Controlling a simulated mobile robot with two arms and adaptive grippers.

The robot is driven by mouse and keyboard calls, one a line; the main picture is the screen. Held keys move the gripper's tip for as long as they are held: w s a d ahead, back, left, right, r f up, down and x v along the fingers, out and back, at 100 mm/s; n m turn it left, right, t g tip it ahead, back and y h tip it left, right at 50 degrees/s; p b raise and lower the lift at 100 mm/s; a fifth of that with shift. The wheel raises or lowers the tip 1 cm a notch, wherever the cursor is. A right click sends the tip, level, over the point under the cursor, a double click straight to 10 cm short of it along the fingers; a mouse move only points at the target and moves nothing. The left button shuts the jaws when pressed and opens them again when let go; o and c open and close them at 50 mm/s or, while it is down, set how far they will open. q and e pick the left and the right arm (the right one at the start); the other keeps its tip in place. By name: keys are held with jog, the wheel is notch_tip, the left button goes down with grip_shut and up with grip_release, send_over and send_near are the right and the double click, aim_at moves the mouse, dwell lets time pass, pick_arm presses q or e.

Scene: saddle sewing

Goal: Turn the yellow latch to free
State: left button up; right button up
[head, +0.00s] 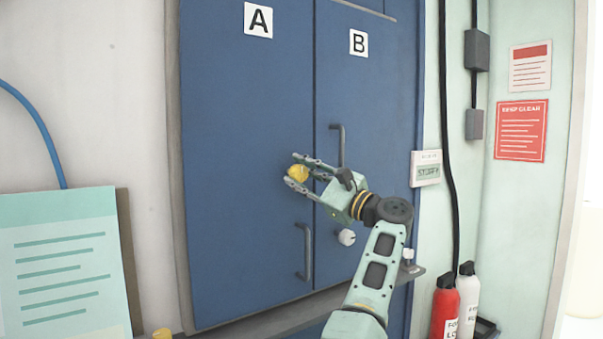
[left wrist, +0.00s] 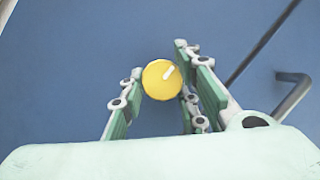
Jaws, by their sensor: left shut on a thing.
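The yellow latch (head: 298,173) is a round knob on the blue door marked A (head: 240,110), near its right edge. My left gripper (head: 297,169) is shut on it, one finger on each side. In the left wrist view the latch (left wrist: 161,80) sits between the finger pads of my left gripper (left wrist: 160,85). A short white mark on its face slants up to the right there. Its base on the door is hidden by the fingers in the head view. My right gripper is not in view.
Door B (head: 370,90) has a grey handle (head: 338,145) and a white knob (head: 346,237). Door A's handle (head: 305,252) is low. A grey ledge (head: 255,326) runs below. Red (head: 445,308) and white (head: 467,300) bottles stand right. A board (head: 65,262) stands left.

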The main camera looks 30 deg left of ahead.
pick_arm(q)
jog(key=shift+f, duration=0.55)
jog(key=o, duration=0.8)
jog(key=shift+c, duration=0.2)
jog(key=shift+o, duration=1.3)
jog(key=shift+s+a+r, duration=0.1)
jog(key=shift+s+r, duration=0.05)
jog(key=shift+r, duration=0.05)
jog(key=shift+d+f, duration=0.1)
jog(key=shift+d, duration=0.3)
jog(key=v, duration=1.1)
jog(key=shift+d, duration=0.2)
